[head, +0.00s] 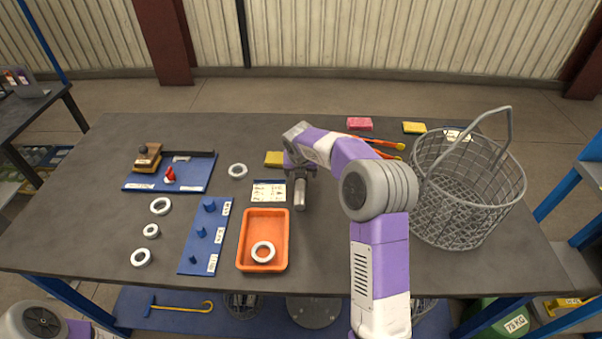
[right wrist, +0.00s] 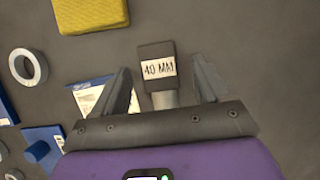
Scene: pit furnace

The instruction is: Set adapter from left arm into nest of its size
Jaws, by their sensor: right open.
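An adapter shows in the right wrist view, with a dark block end labelled "40 MM" (right wrist: 157,68) and a grey cylindrical part partly hidden by my gripper. My right gripper (right wrist: 160,90) is open, with one finger on each side of the adapter and visible gaps beside it. In the head view my right gripper (head: 300,172) is over the middle of the table, and a grey cylinder (head: 300,196) shows just below it. A blue strip (head: 190,258) bears three blue pegs of different sizes with white labels too small to read. I see no clear nest. My left gripper is out of view.
White rings lie left of the strip, and one ring (head: 263,251) is in the orange tray (head: 242,262). A blue board (head: 200,178) holds a wooden block. A printed card (head: 269,193), yellow block (head: 274,158) and wire basket (head: 465,190) are nearby. The far left tabletop is clear.

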